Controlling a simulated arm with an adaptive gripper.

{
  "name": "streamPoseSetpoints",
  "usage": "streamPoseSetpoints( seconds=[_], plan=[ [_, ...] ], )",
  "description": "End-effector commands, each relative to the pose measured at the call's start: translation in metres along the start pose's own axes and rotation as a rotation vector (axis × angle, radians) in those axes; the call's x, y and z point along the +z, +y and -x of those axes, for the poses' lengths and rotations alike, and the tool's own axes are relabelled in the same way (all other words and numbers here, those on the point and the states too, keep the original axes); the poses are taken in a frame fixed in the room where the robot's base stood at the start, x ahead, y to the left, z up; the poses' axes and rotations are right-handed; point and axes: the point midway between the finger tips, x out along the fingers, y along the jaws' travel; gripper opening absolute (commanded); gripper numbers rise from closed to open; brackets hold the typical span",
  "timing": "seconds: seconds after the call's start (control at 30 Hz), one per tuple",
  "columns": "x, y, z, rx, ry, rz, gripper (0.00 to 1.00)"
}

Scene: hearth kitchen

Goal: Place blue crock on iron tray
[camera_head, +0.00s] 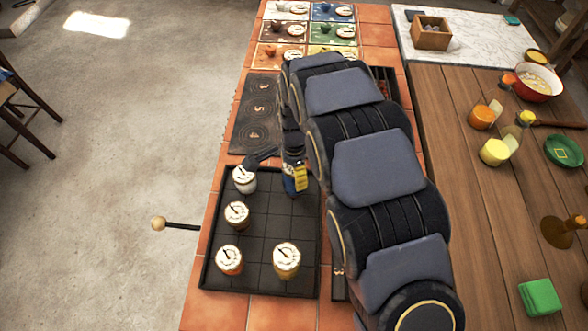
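The iron tray (262,232) appears to be the dark, gridded tray on the tiled counter. My gripper (266,156) is over the tray's back edge, close to the white crock. A dark blue and yellow patch shows at its right; I cannot tell whether it is part of the gripper or the blue crock. I cannot clearly pick out a blue crock. The finger opening is unclear.
A dark slab with numbered rings (256,112) lies behind the tray. Coloured mats with small pots, including a blue mat (333,11), are at the far end. The wooden table (470,200) at right holds a red pot (538,83). A ball-ended rod (158,223) sticks out left.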

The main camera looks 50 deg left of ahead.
Motion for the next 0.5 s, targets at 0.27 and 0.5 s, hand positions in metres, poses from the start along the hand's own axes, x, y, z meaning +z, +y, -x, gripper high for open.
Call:
streamPoseSetpoints(
  seconds=[0.27,0.5],
  plan=[
    [-0.0001,-0.0001,-0.0024,-0.001,0.0,-0.001,0.94],
    [0.0,0.0001,-0.0018,0.0,0.0,0.0,0.94]
  ],
)
